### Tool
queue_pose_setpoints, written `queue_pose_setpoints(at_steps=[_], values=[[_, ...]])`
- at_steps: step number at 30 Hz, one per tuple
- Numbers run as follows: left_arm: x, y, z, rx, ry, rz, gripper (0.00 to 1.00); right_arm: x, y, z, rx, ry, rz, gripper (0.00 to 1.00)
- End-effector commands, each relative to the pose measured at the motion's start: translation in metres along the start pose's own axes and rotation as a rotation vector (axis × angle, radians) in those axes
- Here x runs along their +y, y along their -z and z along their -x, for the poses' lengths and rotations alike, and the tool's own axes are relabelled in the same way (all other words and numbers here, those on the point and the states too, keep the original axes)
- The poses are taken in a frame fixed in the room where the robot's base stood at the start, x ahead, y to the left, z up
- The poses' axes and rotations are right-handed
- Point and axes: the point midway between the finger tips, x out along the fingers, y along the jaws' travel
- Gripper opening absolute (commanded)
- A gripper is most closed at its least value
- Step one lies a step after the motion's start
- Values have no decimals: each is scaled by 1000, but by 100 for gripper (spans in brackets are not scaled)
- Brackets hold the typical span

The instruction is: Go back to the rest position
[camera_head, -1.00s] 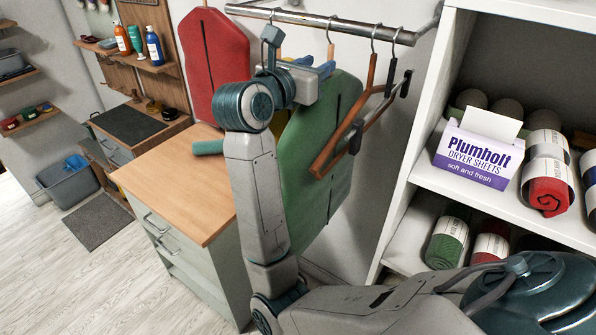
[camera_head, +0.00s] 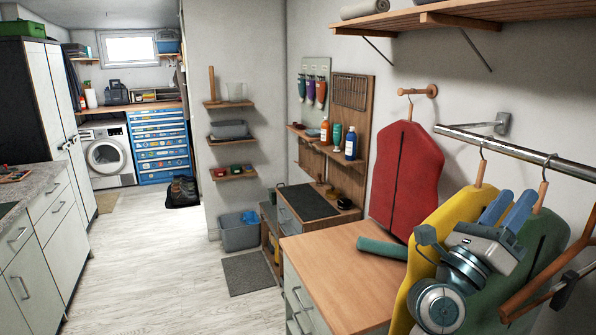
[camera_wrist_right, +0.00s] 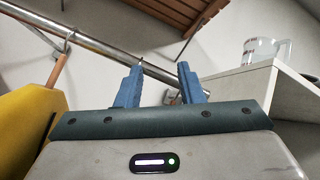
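My right gripper (camera_head: 515,204) is at the lower right of the head view, in front of the yellow garment (camera_head: 435,232) and the green garment (camera_head: 534,240). Its two blue fingers point up and stand apart, with nothing seen between them. The right wrist view also shows the open, empty fingers (camera_wrist_right: 159,82), with the metal rail (camera_wrist_right: 88,42) beyond on the left. My left gripper is in neither view.
The hanging rail (camera_head: 500,146) and hangers (camera_head: 578,252) are close to my right gripper. A red garment (camera_head: 407,178) hangs on the wall behind a wooden-topped cabinet (camera_head: 340,272). The floor (camera_head: 150,265) on the left is clear. A blue tool chest (camera_head: 158,146) stands at the back.

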Motion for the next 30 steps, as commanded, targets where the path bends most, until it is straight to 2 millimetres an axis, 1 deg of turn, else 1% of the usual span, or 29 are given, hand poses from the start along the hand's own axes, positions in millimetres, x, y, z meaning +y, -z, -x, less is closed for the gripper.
queue_pose_setpoints(at_steps=[1, 2, 4, 7, 8, 10, 11, 12, 13, 14, 15, 17, 18, 20, 21, 23, 24, 25, 27, 30], values=[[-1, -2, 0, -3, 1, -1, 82, 3, -6, 14, -118, -13, 98, 34], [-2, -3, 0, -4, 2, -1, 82, 5, -11, 22, -191, -22, 154, 34], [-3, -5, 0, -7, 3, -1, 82, 14, -21, 45, -361, -52, 286, 34], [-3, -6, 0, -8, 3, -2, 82, 33, -29, 85, -596, -117, 469, 34], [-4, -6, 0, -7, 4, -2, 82, 40, -29, 98, -666, -141, 523, 34], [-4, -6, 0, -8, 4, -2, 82, 56, -26, 132, -825, -204, 645, 34], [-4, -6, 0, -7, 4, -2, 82, 63, -22, 147, -895, -235, 699, 34], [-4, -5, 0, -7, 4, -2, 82, 73, -15, 169, -990, -282, 770, 34], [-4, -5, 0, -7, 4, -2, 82, 79, -8, 186, -1060, -320, 822, 34], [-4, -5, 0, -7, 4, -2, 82, 86, 1, 203, -1132, -360, 875, 34], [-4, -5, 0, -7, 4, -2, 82, 94, 14, 227, -1227, -418, 945, 34], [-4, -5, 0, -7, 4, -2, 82, 102, 39, 262, -1366, -512, 1046, 34], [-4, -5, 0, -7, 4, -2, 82, 105, 59, 284, -1457, -580, 1111, 34], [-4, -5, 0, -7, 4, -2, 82, 105, 91, 317, -1591, -689, 1204, 34], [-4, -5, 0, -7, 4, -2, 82, 103, 114, 337, -1674, -765, 1262, 34], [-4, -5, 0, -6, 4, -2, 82, 95, 147, 363, -1786, -877, 1337, 34], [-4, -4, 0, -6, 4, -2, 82, 88, 167, 376, -1850, -947, 1381, 34], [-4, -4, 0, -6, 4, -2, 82, 83, 182, 385, -1893, -998, 1409, 34], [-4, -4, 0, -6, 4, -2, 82, 69, 211, 402, -1977, -1106, 1464, 34], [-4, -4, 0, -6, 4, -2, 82, 48, 245, 419, -2072, -1244, 1525, 34]])
